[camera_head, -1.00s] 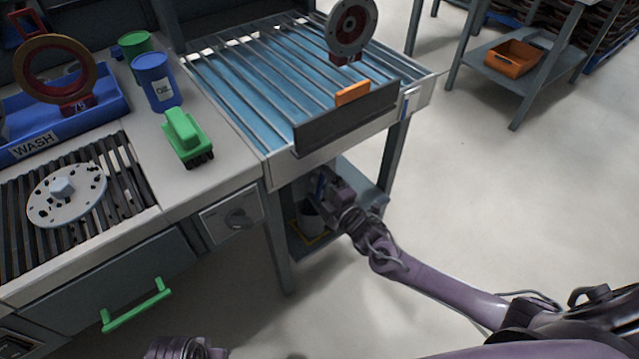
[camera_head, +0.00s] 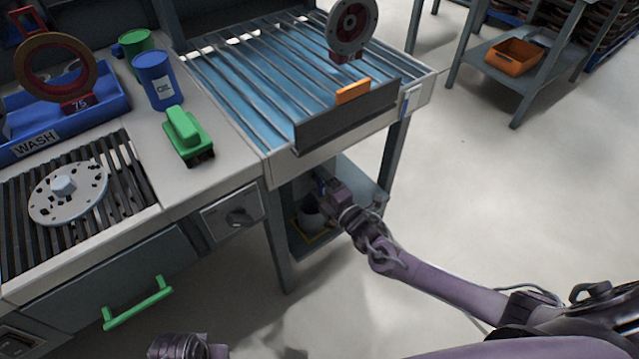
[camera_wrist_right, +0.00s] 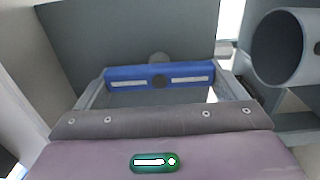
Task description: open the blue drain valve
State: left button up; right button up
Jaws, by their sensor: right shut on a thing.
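The blue drain valve handle (camera_wrist_right: 160,77) is a flat blue bar with pale strips and a dark centre in the right wrist view. It lies across between the fingers of my right gripper (camera_wrist_right: 160,90), which is shut on it. In the head view my right gripper (camera_head: 322,185) reaches under the roller table's front edge. The handle there is mostly hidden by the gripper. Part of my left arm's end (camera_head: 182,347) shows at the bottom edge; its fingers cannot be made out.
A pale bucket (camera_head: 310,213) stands on the low shelf below my right gripper. A grey round tube end (camera_wrist_right: 285,52) is close at the right in the wrist view. Table legs (camera_head: 280,250) flank the space. The floor (camera_head: 490,200) to the right is clear.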

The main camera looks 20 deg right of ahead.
jog(key=o, duration=0.7)
jog(key=shift+f, duration=0.1)
pick_arm(q)
jog(key=shift+s+f, duration=0.1)
jog(key=shift+s, duration=0.15)
pick_arm(e)
jog(key=shift+s, duration=0.1)
jog(key=shift+s+d, duration=0.1)
jog(key=shift+s, duration=0.2)
pick_arm(q)
jog(key=f, duration=0.2)
jog(key=f+p, duration=0.1)
jog(key=shift+w+a+f, duration=0.15)
jog(key=shift+a+f, duration=0.1)
jog(key=shift+f, duration=0.15)
pick_arm(e)
jog(key=v, duration=0.7)
